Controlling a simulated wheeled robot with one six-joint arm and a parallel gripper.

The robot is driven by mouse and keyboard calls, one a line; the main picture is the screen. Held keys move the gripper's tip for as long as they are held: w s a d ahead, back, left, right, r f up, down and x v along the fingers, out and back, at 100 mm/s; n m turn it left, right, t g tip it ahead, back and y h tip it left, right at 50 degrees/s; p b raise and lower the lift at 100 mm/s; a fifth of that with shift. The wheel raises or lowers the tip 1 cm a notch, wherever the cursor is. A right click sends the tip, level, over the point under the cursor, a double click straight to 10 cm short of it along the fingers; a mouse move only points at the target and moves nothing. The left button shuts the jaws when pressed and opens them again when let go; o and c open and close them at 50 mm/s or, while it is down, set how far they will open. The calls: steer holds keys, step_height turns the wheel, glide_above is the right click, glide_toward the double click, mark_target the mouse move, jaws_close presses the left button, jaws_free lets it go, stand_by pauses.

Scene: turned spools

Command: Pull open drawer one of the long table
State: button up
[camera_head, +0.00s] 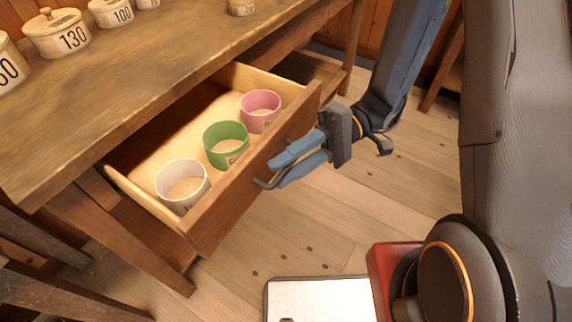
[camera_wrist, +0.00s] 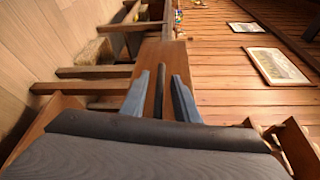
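A drawer (camera_head: 215,218) of the long table (camera_head: 150,75) stands well out from under the top. It holds a white cup (camera_head: 182,187), a green cup (camera_head: 226,146) and a pink cup (camera_head: 260,112). Its dark bar handle (camera_head: 262,184) is on the drawer front. My gripper (camera_head: 277,173) is at this handle, its blue fingers reaching in from the right. In the wrist view the handle (camera_wrist: 158,92) lies between the two fingers, with gaps showing beside it, so the gripper looks open around it. Part of the handle is hidden by the fingers. No drawer number is readable.
Lidded pots (camera_head: 60,34) marked with numbers stand on the tabletop. A wooden part (camera_head: 306,72) of the table, perhaps another drawer, lies farther back. A white-topped panel (camera_head: 320,298) and a red part show below. The plank floor (camera_head: 330,220) before the drawer is clear.

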steer(key=v, duration=0.7)
steer(key=shift+d, duration=0.2)
steer(key=shift+w, duration=0.1)
steer(key=s+d+r+m+t+h+p, duration=0.2)
steer(key=d+r+m+t+h+p, duration=0.2)
steer(key=d+r+t+h+p, duration=0.5)
steer(key=d+r+h+p, duration=0.3)
steer(key=h, duration=0.2)
steer(key=shift+s+m+t, duration=0.2)
steer(key=shift+m+t, duration=0.2)
stand_by(0.8)
